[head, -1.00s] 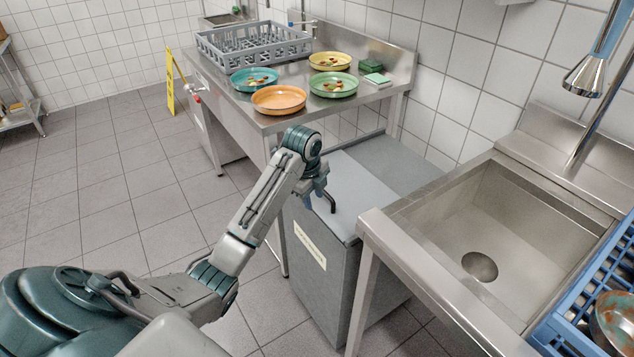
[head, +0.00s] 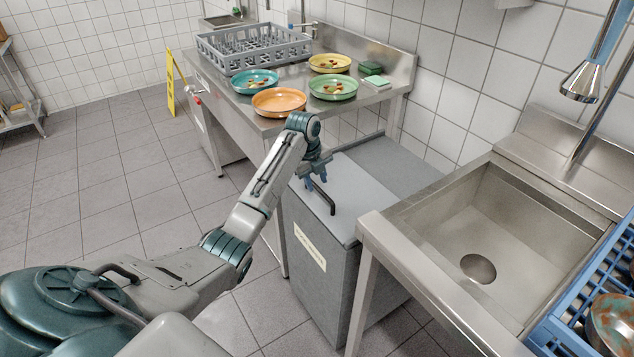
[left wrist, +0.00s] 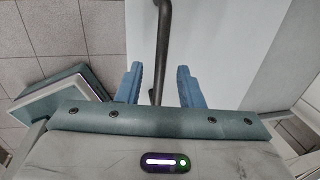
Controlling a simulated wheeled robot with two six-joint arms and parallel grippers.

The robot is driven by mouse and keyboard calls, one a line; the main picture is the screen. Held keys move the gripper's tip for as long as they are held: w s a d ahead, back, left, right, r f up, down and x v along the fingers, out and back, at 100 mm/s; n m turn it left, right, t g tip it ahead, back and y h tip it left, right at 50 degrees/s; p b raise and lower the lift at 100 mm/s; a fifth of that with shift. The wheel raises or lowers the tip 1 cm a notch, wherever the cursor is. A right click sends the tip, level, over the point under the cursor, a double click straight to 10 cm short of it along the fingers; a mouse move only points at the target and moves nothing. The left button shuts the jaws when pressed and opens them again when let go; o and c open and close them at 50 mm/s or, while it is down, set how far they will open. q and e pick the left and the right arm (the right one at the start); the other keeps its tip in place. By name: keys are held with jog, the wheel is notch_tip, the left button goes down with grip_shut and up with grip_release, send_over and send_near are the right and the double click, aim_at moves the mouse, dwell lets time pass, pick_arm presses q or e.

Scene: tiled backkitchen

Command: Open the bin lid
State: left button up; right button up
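The grey bin (head: 318,275) stands between the steel table and the sink, with a label on its front. Its lid (head: 360,190) is light grey and lies flat and closed. A dark bar handle (head: 325,198) stands on the lid. My left gripper (head: 318,180) is over the front part of the lid, at the handle's far end. In the left wrist view the two blue fingers of the left gripper (left wrist: 160,85) are apart, with the handle (left wrist: 160,45) running between them and a gap on each side. My right gripper is not in view.
A steel table behind the bin holds an orange plate (head: 278,102), a green plate (head: 333,87), other plates and a grey dish rack (head: 255,47). A steel sink (head: 490,225) stands close at the right. Open tiled floor lies left.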

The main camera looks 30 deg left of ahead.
pick_arm(q)
jog(key=shift+w+f, duration=0.15)
jog(key=shift+f, duration=0.75)
jog(key=shift+c, duration=0.4)
grip_shut()
jog(key=shift+d, duration=0.1)
